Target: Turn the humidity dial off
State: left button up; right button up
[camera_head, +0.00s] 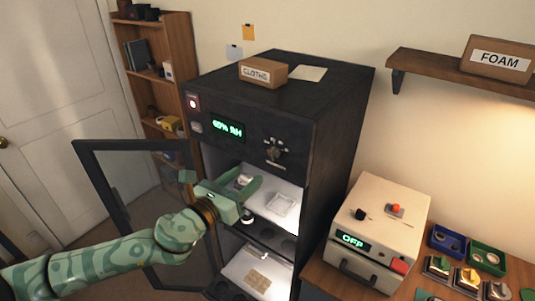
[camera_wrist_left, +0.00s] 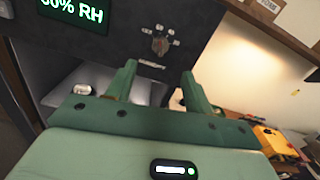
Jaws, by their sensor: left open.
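The humidity dial (camera_head: 273,152) is a dark knob with small markings around it on the black cabinet's upper front panel. It also shows in the left wrist view (camera_wrist_left: 160,45), beyond and above my fingertips. The green display (camera_head: 228,129) on the same panel reads about 60% RH. My left gripper (camera_head: 247,190) is open in front of the cabinet's lit opening, below and to the left of the dial, apart from it. In the left wrist view its two green fingers (camera_wrist_left: 158,75) point toward the panel with nothing seen between them. My right gripper is out of view.
The cabinet's glass door (camera_head: 85,146) stands open at the left, beside my left arm. A beige box (camera_head: 385,205) with an OFF display stands on the wooden bench at the right, near small trays.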

aim_at(270, 156)
pick_arm(q)
jog(key=x, duration=1)
jog(key=shift+w+d, duration=0.1)
jog(key=shift+d, duration=0.05)
jog(key=c, duration=1)
